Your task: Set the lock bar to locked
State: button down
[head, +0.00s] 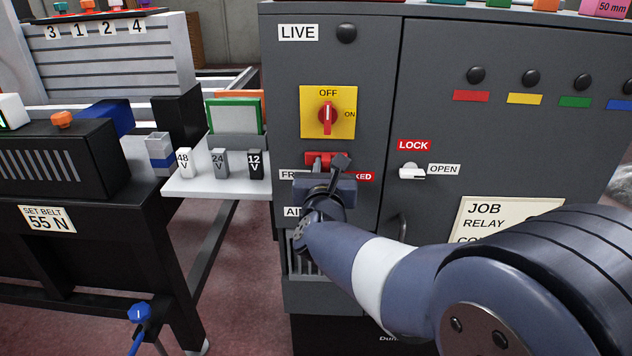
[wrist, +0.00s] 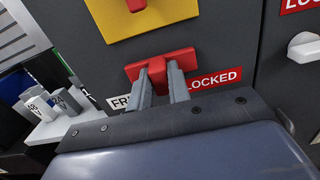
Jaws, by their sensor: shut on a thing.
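The red lock bar (head: 322,159) is on the grey cabinet, just below the yellow plate with the red rotary switch. It also shows in the wrist view (wrist: 160,64). Beneath it are a label starting "FR" (wrist: 120,103) at the left and a red "LOCKED" label (wrist: 214,77) at the right, partly covered in the head view. My gripper (head: 326,170) is at the lock bar from the front. In the wrist view its two grey fingers (wrist: 164,80) are shut on the red bar's middle part. The exact contact is partly hidden by the fingers.
The yellow switch plate (head: 341,112) is close above my gripper. A white knob (head: 411,171) between "LOCK" and "OPEN" labels sits to the right, with a door handle below it. A white shelf (head: 215,186) with several voltage blocks juts out at the left.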

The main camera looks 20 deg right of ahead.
jog(key=shift+s+d+b, duration=0.25)
jog(key=shift+d+b, duration=0.15)
jog(key=shift+d, duration=0.45)
jog(key=c, duration=1.3)
grip_release()
jog(key=shift+s, duration=0.1)
jog(key=p+v, duration=0.1)
jog(key=v, duration=0.9)
jog(key=shift+s+a, duration=0.15)
jog(key=shift+s, duration=0.2)
jog(key=shift+w, duration=0.15)
